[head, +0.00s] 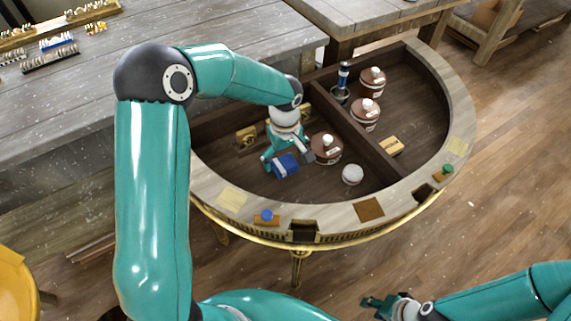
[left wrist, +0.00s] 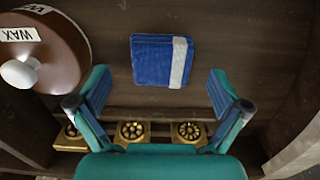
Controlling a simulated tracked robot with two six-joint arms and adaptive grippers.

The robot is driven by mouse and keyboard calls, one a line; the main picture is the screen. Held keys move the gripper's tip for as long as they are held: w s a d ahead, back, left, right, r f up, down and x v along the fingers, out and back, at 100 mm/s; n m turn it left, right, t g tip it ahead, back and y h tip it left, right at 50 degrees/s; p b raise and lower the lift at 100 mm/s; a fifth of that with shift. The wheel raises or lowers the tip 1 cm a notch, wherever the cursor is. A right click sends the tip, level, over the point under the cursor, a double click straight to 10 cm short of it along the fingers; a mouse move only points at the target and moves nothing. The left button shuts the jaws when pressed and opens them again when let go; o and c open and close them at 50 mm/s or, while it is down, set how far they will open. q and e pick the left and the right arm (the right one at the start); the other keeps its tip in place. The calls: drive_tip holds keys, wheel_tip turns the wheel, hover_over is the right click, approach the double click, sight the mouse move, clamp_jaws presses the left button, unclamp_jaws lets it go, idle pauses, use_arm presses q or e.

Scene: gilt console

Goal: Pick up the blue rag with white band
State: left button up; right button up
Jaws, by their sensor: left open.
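The blue rag with white band (head: 285,165) lies folded on the dark floor of the console's left compartment. In the left wrist view the rag (left wrist: 160,60) is a blue square with a white stripe near its right side. My left gripper (head: 287,155) is over it, and in the left wrist view its open fingers (left wrist: 158,88) stand to either side, just short of the rag, with nothing between them. I cannot tell the height between the fingers and the rag. My right gripper (head: 378,304) is outside the console at the lower right, and its fingers are too small to judge.
A brown wax jar (left wrist: 50,50) stands close to the left finger in the wrist view. Gold pieces (left wrist: 132,131) lie behind the rag. A small white-lidded jar (head: 352,174) stands to its right. A wooden divider (head: 345,128) and the console's raised rim (head: 330,218) bound the compartment.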

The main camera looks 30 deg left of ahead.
sight(285, 163)
use_arm(q)
drive_tip(key=shift+f, duration=1.2)
drive_tip(key=c, duration=1)
drive_tip(key=shift+c, duration=0.2)
wheel_tip(285, 163, up, 20)
drive_tip(key=o, duration=0.4)
drive_tip(key=c, duration=0.5)
